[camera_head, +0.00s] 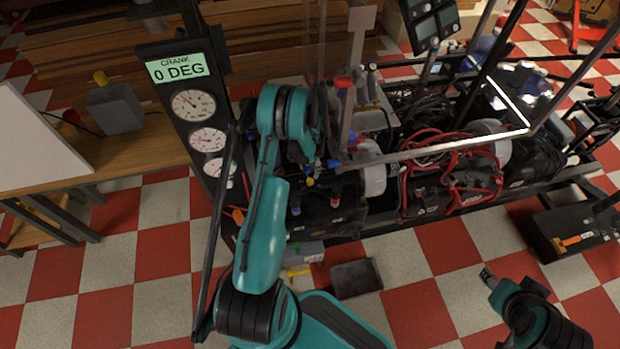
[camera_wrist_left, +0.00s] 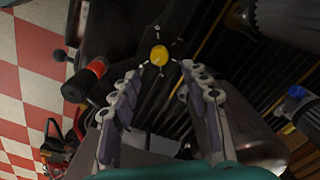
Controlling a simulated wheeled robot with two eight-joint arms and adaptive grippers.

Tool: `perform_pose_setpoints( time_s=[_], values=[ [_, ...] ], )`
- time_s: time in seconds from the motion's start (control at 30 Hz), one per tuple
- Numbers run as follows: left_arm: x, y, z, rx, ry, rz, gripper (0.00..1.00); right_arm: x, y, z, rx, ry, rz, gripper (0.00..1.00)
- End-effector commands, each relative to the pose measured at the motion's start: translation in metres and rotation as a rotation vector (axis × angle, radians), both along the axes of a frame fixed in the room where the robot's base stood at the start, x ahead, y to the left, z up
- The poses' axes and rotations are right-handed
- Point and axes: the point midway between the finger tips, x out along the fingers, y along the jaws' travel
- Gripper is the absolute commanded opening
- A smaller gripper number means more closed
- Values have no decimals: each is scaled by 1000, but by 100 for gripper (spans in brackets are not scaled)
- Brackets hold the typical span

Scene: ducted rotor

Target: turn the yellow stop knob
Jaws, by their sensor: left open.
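The yellow stop knob (camera_wrist_left: 158,55) is a small round yellow cap in the left wrist view, with short pale marks around it. My left gripper (camera_wrist_left: 160,72) is open, its two fingers on either side of the line to the knob. The knob shows just beyond the fingertips; I cannot tell whether they touch it. In the head view my left gripper (camera_head: 312,155) is over the engine, its fingers largely hidden among parts. A small yellow spot (camera_head: 309,181) shows below it. My right gripper (camera_head: 487,277) is low at the right, its jaws unclear.
A black and red cylinder (camera_wrist_left: 90,80) stands left of the fingers in the wrist view. A gauge panel (camera_head: 190,110) reading "0 DEG" stands left of my left arm. Metal frame bars (camera_head: 440,147) and red cables (camera_head: 455,180) lie to the right.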

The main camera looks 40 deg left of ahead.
Motion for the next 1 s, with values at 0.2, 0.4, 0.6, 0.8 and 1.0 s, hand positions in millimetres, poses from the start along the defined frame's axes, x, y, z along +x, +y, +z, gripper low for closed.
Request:
perform_pose_setpoints(
  time_s=[0.2,0.4,0.6,0.8,1.0],
  values=[
    [0,0,2,0,0,467,46,0,0,7,0,0,0,43],
    [0,0,2,0,0,880,46,0,0,11,0,0,0,43],
    [0,0,2,0,0,1153,46,0,0,14,0,0,0,43],
    [0,0,-5,0,0,1236,46,0,0,11,0,0,0,43],
    [0,0,-37,0,0,1236,46,0,0,-3,0,0,0,43]
  ],
)
